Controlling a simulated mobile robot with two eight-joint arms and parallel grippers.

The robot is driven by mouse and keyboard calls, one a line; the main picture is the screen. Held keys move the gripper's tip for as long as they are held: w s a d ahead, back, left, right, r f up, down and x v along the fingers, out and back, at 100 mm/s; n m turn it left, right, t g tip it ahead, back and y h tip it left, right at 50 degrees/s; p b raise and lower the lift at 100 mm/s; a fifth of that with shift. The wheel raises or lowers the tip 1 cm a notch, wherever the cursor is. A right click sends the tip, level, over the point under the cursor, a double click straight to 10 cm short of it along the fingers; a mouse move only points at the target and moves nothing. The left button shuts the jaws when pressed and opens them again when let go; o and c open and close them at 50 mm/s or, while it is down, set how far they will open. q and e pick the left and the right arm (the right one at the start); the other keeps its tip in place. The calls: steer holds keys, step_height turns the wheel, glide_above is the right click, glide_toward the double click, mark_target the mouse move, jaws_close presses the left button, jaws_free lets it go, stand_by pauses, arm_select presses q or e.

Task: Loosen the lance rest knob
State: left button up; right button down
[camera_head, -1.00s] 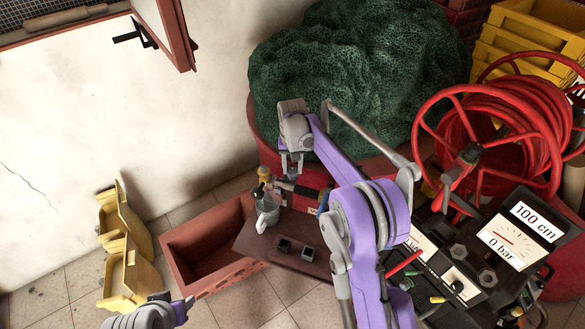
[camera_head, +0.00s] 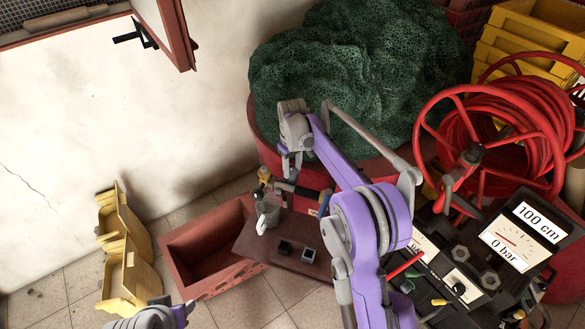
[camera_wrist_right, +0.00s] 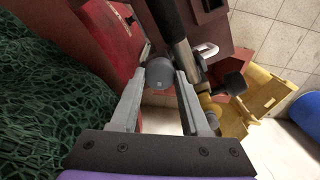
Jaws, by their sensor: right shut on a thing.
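The lance rest knob (camera_wrist_right: 159,73) is a round grey knob, seen end-on in the right wrist view. My right gripper (camera_wrist_right: 160,80) has a finger on each side of it and is shut on it. In the head view this gripper (camera_head: 291,172) points down above the lance (camera_head: 290,187), and the knob is hidden there. The lance shows as a dark and steel tube (camera_wrist_right: 180,45) beside the knob in the wrist view. My left gripper (camera_head: 165,308) shows only partly at the bottom edge of the head view; its fingertips are unclear.
A reddish crate (camera_head: 183,258) and yellow crates (camera_head: 128,270) stand left. Green netting (camera_head: 350,70) fills a red tub behind. A red hose reel (camera_head: 490,130) and gauge panel (camera_head: 515,235) stand right.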

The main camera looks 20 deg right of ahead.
mark_target(292, 171)
steer(key=shift+s+f, duration=0.1)
steer(key=shift+f, duration=0.05)
steer(key=shift+c, duration=1.9)
jaws_free()
step_height(292, 171, up, 11)
steer(key=shift+p, duration=0.3)
